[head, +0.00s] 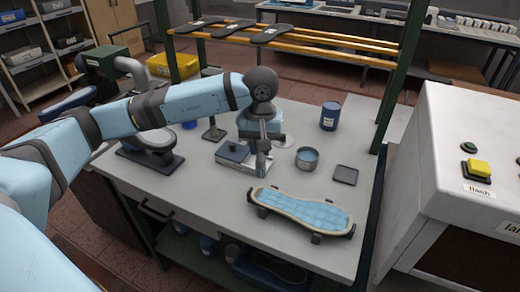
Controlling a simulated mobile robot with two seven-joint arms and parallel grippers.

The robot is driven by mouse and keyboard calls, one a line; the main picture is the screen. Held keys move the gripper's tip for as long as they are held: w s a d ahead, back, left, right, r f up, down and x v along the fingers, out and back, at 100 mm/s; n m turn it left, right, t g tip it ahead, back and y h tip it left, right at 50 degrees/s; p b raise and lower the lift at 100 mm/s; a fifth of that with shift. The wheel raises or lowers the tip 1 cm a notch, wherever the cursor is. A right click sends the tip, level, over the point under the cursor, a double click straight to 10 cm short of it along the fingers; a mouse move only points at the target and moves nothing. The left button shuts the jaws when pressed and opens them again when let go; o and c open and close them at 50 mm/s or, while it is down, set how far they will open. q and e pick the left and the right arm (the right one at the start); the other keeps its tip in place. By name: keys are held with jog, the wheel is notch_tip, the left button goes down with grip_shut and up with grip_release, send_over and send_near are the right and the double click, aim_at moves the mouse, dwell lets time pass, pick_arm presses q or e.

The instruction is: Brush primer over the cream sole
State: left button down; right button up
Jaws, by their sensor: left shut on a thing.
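The cream sole (343,229) lies near the front of the grey worktable, on a dark support with small feet. Blue patches in a grid cover most of its top, and a cream rim shows around them. My left gripper (264,147) points down above the table, to the upper left of the sole and apart from it. It is shut on a slim thing, probably the brush (262,168), whose lower end is hard to make out. My right gripper is out of view.
A dark blue labelled can (330,116) and a small dark tray (345,175) are on the right. A box-like block (233,152) sits left of the gripper. A white machine with a yellow button (479,168) borders the table. A rack with dark soles (270,33) stands behind.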

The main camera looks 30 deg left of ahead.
pick_arm(q)
notch_tip(320, 180, up, 2)
jog(key=shift+r+p, duration=0.2)
jog(key=shift+p, duration=0.2)
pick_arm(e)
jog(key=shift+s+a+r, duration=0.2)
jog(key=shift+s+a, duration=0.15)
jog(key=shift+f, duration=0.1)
